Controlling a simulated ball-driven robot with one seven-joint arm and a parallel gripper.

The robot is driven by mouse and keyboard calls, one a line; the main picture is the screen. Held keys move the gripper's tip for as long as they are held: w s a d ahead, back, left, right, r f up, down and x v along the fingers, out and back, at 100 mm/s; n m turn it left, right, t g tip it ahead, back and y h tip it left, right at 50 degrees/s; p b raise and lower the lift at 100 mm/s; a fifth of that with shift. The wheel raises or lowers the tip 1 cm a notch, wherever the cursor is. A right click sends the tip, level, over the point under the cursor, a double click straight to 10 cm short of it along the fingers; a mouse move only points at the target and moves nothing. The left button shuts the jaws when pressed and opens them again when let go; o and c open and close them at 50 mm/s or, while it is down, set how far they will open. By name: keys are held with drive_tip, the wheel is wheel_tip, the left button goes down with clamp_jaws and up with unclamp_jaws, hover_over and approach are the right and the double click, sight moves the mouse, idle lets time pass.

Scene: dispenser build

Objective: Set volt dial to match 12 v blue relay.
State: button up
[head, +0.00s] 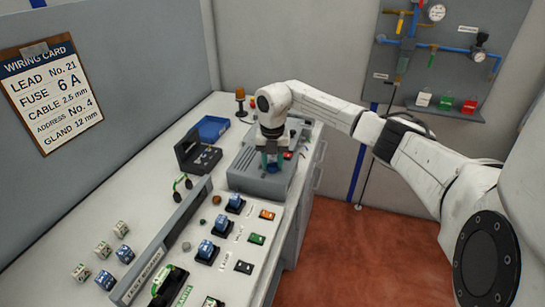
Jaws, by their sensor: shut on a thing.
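My gripper (273,163) points down over the top of a grey bench unit (248,183). Its fingers are shut on a small dark blue thing (273,169) at the unit's top. I cannot tell whether this is the volt dial, as the fingers and wrist cover much of it. No volt dial marking is readable. Several blue relays sit on the test board, one of them at its far end (235,203). Loose blue and pale relays, such as a blue one (105,280), lie on the bench at left. Their voltages are too small to read.
The test board (155,255) has a raised grey edge. A black open case (198,157), a blue tray (212,129) and a signal lamp (240,100) stand behind. A wiring card (52,92) hangs at left. Red floor lies right of the bench.

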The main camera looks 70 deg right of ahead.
drive_tip(key=m+p, duration=0.3)
drive_tip(key=m, duration=0.1)
drive_tip(key=shift+r, duration=0.25)
drive_tip(key=shift+d+f+m+p, duration=0.1)
drive_tip(key=shift+m+p, duration=0.7)
drive_tip(key=o, duration=1)
drive_tip(key=shift+f, duration=0.1)
wheel_tip(320, 180, up, 11)
drive_tip(key=shift+f+b, duration=0.1)
drive_tip(key=shift+b, duration=1.1)
